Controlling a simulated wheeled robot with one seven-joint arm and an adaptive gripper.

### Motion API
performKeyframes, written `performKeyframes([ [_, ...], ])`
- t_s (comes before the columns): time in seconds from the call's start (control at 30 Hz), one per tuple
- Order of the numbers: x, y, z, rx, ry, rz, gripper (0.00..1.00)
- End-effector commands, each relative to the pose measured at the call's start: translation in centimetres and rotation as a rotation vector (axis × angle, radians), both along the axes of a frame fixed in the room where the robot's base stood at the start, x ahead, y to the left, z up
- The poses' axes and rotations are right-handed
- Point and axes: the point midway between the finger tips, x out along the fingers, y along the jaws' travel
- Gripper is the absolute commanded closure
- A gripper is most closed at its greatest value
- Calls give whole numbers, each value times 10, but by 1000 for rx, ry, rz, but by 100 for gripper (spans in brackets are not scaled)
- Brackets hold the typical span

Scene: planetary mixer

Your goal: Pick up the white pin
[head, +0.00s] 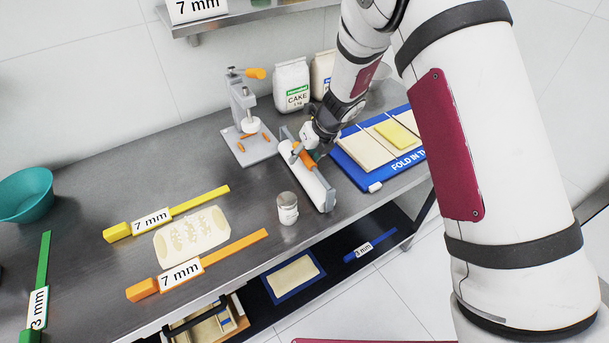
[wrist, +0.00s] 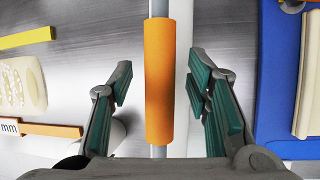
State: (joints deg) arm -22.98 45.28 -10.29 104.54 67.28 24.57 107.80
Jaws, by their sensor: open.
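In the wrist view the white pin (wrist: 182,60) is a pale strip partly hidden by an orange sleeve (wrist: 159,80) on a thin grey rod. The orange sleeve (head: 308,161) also shows at the pin's upper end in the head view. My gripper (wrist: 160,70) is open. Its green-padded fingers stand either side of the sleeve and the white strip, with visible gaps. Whether the rod touches the pin is unclear.
A white canister (head: 287,208) stands close left of the pin. A blue mat (head: 360,184) with pale sheets lies to the right. A grey press (head: 244,115) and a cake flour bag (head: 292,86) stand behind. Rolled dough (head: 192,236) lies between yellow and orange bars at left.

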Motion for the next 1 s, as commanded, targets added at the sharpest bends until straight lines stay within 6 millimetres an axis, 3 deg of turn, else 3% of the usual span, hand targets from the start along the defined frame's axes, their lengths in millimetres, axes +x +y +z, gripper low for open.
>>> performKeyframes([
  [0.7, 0, 0, -5, 1, 0, 0, 55],
  [0.73, 0, 0, -5, 1, 0, 0, 58],
  [0.9, 0, 0, -5, 0, 0, 0, 96],
  [1.0, 0, 0, -5, 0, 0, 0, 100],
])
